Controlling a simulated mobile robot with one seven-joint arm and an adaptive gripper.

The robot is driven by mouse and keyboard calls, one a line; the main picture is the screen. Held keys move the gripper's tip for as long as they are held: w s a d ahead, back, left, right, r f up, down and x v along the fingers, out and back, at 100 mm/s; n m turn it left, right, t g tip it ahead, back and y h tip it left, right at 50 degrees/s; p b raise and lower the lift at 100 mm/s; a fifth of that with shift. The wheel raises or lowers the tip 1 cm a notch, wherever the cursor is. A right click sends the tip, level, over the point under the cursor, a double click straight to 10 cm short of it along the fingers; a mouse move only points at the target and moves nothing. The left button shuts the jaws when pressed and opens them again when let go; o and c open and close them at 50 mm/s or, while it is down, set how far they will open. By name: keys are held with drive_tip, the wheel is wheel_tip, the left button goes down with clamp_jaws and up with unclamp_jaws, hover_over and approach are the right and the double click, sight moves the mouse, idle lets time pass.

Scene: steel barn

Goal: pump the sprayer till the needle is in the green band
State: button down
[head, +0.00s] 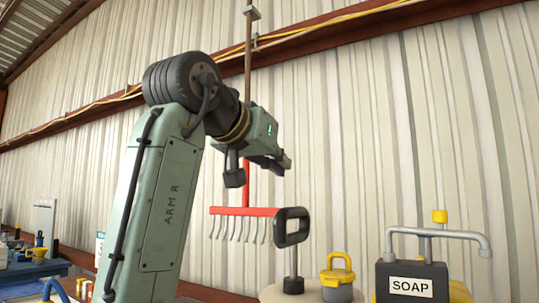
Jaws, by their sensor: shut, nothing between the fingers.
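The sprayer stands at the bottom centre of the head view, and only the top of its cream tank (273,293) shows. Its black pump handle (293,227) is a loop on a thin rod, standing upright above a dark collar. A yellow cap (337,275) with a loop sits to the right of the handle. No gauge, needle or green band is in view. My gripper (280,162) is shut and empty. In the picture it is above and slightly left of the pump handle, apart from it.
A red rake (245,211) hangs on the ribbed wall behind. A black box labelled SOAP (411,283) stands at the right, with a grey pipe (437,233) above it. A blue bench (35,268) with small items is at the far left.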

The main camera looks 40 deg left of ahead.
drive_tip(key=x, duration=0.4)
wheel_tip(320, 180, down, 2)
drive_tip(key=shift+s+f, duration=0.1)
drive_tip(key=shift+f, duration=0.85)
drive_tip(key=shift+d, duration=0.1)
